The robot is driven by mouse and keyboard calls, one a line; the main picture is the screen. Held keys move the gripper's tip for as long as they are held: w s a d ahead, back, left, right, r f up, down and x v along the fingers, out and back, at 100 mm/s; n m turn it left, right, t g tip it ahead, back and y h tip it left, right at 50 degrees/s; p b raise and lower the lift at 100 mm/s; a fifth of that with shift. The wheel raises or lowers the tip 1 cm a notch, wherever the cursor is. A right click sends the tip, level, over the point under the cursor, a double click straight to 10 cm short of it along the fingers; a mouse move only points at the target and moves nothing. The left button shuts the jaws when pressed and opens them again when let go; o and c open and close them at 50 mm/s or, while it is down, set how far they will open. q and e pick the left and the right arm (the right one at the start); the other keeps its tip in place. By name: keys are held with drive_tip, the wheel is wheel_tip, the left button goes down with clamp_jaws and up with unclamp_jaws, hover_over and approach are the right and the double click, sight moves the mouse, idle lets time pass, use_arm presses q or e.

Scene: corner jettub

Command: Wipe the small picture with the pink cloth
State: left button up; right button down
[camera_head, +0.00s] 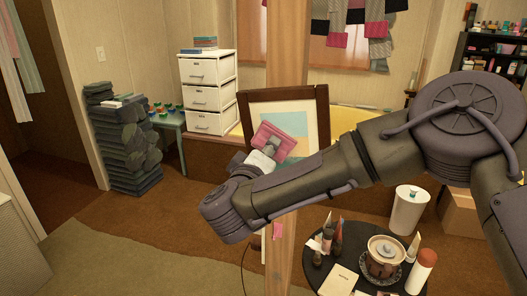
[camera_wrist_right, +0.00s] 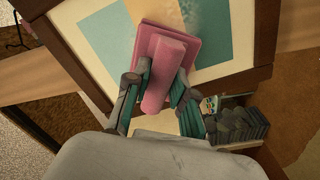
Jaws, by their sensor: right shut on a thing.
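The framed picture (camera_head: 319,112) has a dark brown frame, a cream mat and a teal and yellow image. It leans at a wooden post in the middle of the head view. It also fills the top of the right wrist view (camera_wrist_right: 222,45). My right gripper (camera_head: 268,150) is in front of its lower left part, shut on the pink cloth (camera_head: 287,137). In the right wrist view the cloth (camera_wrist_right: 165,60) looks like a flat pad with a raised grip between the fingers (camera_wrist_right: 158,88). It overlaps the picture; whether it touches is unclear. My left gripper is not in view.
A round black table (camera_head: 329,283) with a pot (camera_head: 382,257), bottles and brushes stands below my right arm. A wooden post (camera_head: 287,55) rises behind the picture. White drawers (camera_head: 209,93) and a dark stack (camera_head: 124,145) stand left. The carpet at lower left is clear.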

sight(294, 145)
drive_tip(key=shift+s+d+r, duration=0.15)
drive_tip(key=shift+s+d, duration=0.15)
drive_tip(key=shift+d, duration=0.7)
drive_tip(key=shift+s+d+r, duration=0.2)
drive_tip(key=shift+s+d, duration=0.1)
drive_tip(key=shift+d, duration=0.7)
drive_tip(key=shift+s+d+r, duration=0.15)
drive_tip(key=shift+s+d, duration=0.15)
drive_tip(key=shift+d, duration=0.7)
drive_tip(key=shift+s+d, duration=0.1)
drive_tip(key=shift+d, duration=0.05)
drive_tip(key=shift+w+a+f+b, duration=0.1)
drive_tip(key=shift+w+a+b, duration=0.1)
drive_tip(key=shift+a, duration=0.25)
drive_tip(key=shift+w+a+f+b, duration=0.1)
drive_tip(key=shift+a+b, duration=0.1)
drive_tip(key=shift+a, duration=0.2)
drive_tip(key=shift+w+a+f+b, duration=0.15)
drive_tip(key=shift+w+a, duration=0.15)
drive_tip(key=shift+a, duration=0.65)
drive_tip(key=shift+w+a+f+b, duration=0.1)
drive_tip(key=shift+w+a+b, duration=0.15)
drive_tip(key=shift+a, duration=0.7)
drive_tip(key=shift+w+a+f+b, duration=0.1)
drive_tip(key=shift+w+a, duration=0.25)
drive_tip(key=shift+a, duration=0.6)
drive_tip(key=shift+v, duration=2.95)
drive_tip(key=shift+s, duration=0.1)
